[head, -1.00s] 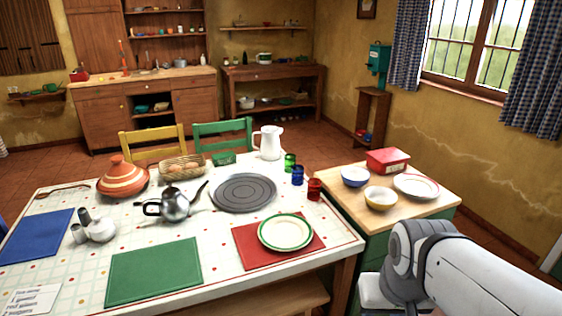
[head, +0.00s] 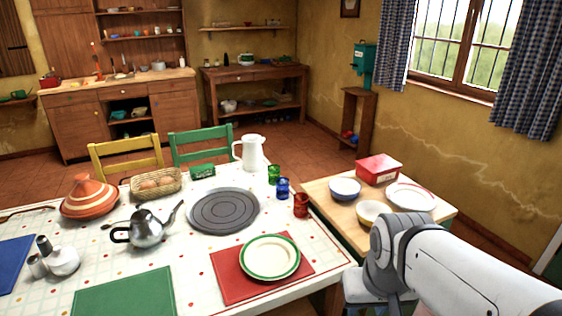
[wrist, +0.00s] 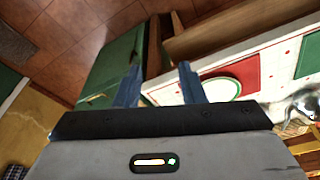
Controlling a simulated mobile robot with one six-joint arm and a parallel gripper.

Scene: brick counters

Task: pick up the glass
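Three small coloured glasses stand in a row near the right edge of the dining table in the head view: a green glass (head: 274,174), a blue glass (head: 283,188) and a red glass (head: 301,205). They stand close together, upright. I cannot make out any glass in the wrist view. My gripper (wrist: 158,88) shows in the wrist view with its two fingers apart and nothing between them. In the head view my arm reaches in at the lower right, and the fingers are not visible. The gripper is apart from the glasses.
The dining table (head: 205,265) also holds a white jug (head: 250,153), a dark round mat (head: 224,210), a plate (head: 270,257) and a teapot (head: 142,228). A side counter (head: 330,196) with bowls and a red box (head: 378,168) stands right of the glasses.

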